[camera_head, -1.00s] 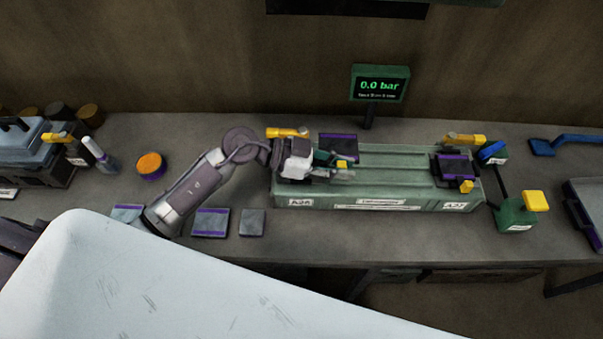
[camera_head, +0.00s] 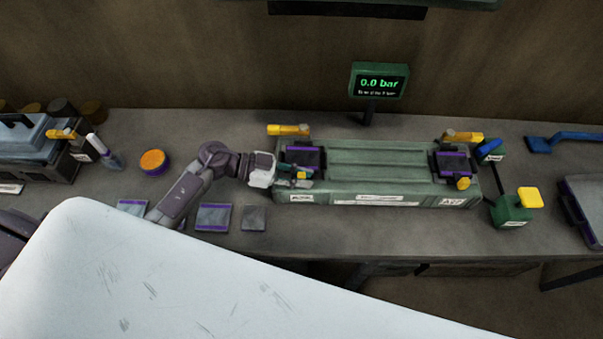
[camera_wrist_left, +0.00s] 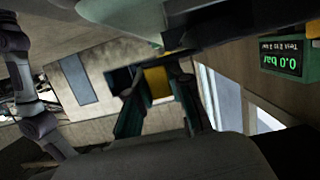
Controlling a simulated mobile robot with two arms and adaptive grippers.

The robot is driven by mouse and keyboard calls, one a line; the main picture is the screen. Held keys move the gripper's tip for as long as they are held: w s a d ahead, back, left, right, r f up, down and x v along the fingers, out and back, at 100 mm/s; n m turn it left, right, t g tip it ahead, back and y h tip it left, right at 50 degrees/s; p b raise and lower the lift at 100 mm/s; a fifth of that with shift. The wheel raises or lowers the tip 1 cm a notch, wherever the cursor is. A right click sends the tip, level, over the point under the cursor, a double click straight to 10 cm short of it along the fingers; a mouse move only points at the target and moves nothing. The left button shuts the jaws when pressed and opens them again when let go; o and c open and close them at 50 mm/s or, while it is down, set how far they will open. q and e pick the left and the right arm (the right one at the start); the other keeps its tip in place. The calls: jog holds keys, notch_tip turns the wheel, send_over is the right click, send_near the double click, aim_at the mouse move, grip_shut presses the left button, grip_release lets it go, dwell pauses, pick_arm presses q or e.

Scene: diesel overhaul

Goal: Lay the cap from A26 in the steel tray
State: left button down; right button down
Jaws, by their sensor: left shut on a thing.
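My left gripper (camera_head: 300,177) is shut on a yellow grip at the front of a dark cap with a purple band (camera_head: 303,157). The cap shows over the A26 end of the long green fixture (camera_head: 380,160); I cannot tell whether it touches it. In the left wrist view my gripper's fingers (camera_wrist_left: 156,92) close around the yellow grip (camera_wrist_left: 157,80). A grey tray-like piece with a dark, purple-edged side (camera_head: 583,190) is cut off at the right edge; it may be the steel tray. My right gripper is not in view.
A similar dark cap (camera_head: 453,163) sits at the A27 end. Yellow levers (camera_head: 288,130) stand behind the fixture. A green block with a yellow top (camera_head: 511,208) is right of it. Flat plates (camera_head: 213,217) lie on the bench at left. A display (camera_head: 380,82) reads 0.0 bar.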

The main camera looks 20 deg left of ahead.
pick_arm(q)
jog(key=c, duration=1.5)
grip_release()
jog(key=shift+f, duration=0.2)
jog(key=o, duration=0.4)
